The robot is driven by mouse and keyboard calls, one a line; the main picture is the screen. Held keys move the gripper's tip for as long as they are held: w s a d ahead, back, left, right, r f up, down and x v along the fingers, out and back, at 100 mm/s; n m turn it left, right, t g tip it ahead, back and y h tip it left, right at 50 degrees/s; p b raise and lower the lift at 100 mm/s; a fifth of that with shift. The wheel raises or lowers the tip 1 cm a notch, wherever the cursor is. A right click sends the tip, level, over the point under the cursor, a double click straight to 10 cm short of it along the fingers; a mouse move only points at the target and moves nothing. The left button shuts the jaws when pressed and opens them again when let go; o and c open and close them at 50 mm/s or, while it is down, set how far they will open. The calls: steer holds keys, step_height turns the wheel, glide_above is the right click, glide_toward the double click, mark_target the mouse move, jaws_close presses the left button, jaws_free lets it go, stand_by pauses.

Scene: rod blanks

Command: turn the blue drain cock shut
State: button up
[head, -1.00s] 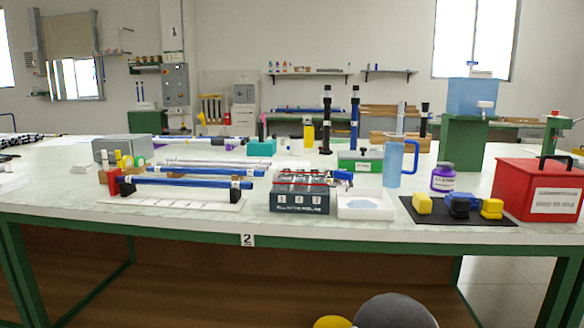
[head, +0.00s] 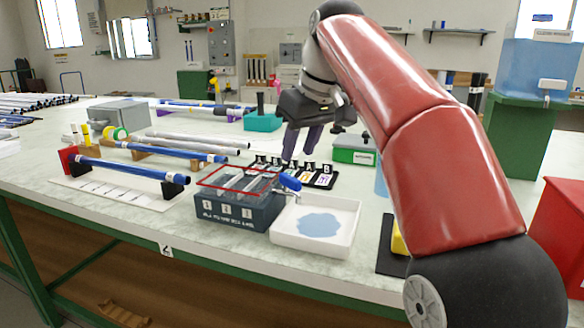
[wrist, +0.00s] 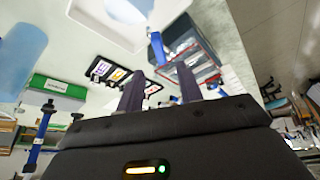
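The blue drain cock (head: 290,183) sits on the right side of the dark grey bath box (head: 235,212), above a white tray (head: 345,247) holding a bluish puddle (head: 318,224). In the wrist view the cock's blue handle (wrist: 157,48) stands beside the box, beyond my fingertips. My gripper (head: 299,152) hangs behind and above the cock in the head view, apart from it. Its two dark fingers (wrist: 159,72) are spread with nothing between them. I cannot tell from the handle's angle how far the cock is turned.
A black strip of lettered cards (head: 320,180) lies behind the box. A green box (head: 353,150) and a teal block (head: 262,122) stand farther back. Blue rods on a rack (head: 130,170) lie left. My red arm covers much of the right side.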

mark_target(290, 177)
steer(key=b+x, duration=0.1)
steer(key=x, duration=0.5)
steer(key=shift+w+f, duration=0.1)
steer(key=shift+f, duration=0.25)
jaws_close()
